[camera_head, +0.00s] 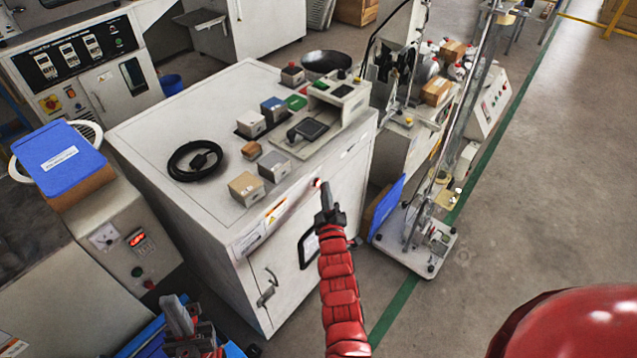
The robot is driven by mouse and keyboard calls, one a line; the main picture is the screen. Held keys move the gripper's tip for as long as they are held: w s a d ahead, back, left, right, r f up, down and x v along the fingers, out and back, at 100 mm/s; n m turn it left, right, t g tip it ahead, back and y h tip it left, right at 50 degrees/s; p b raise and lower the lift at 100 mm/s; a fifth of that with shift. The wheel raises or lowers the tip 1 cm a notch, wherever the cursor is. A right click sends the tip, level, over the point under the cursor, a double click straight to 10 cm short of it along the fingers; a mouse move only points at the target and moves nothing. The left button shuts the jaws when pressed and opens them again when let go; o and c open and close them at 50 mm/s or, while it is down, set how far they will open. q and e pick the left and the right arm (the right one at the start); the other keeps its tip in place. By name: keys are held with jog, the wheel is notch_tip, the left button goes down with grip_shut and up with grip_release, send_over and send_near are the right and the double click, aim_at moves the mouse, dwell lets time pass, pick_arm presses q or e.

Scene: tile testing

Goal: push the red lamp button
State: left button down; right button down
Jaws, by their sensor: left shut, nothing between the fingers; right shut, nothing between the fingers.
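A small round red button with a pale rim (317,183) is on the upper front face of the white cabinet (190,215), just below the top edge. I take it as the red lamp button. My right gripper (325,196), dark, at the end of a red arm, is shut and empty. Its tips are right beside the button; I cannot tell whether they touch it. My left gripper (178,316) is low at the left, shut and empty, with grey fingers, well away from the button.
The cabinet top carries a black cable coil (195,160), several small boxes and a pale testing device (338,100). A grey machine (130,235) with a blue-topped box (60,158) stands left. A wheeled stand (415,245) is right. Floor at far right is clear.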

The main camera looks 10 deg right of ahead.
jog(key=s+d+p, duration=0.1)
jog(key=s+d, duration=0.1)
jog(key=s+d+p, duration=0.1)
jog(key=s+p, duration=0.1)
jog(key=shift+s+d, duration=0.35)
dwell(0.5)
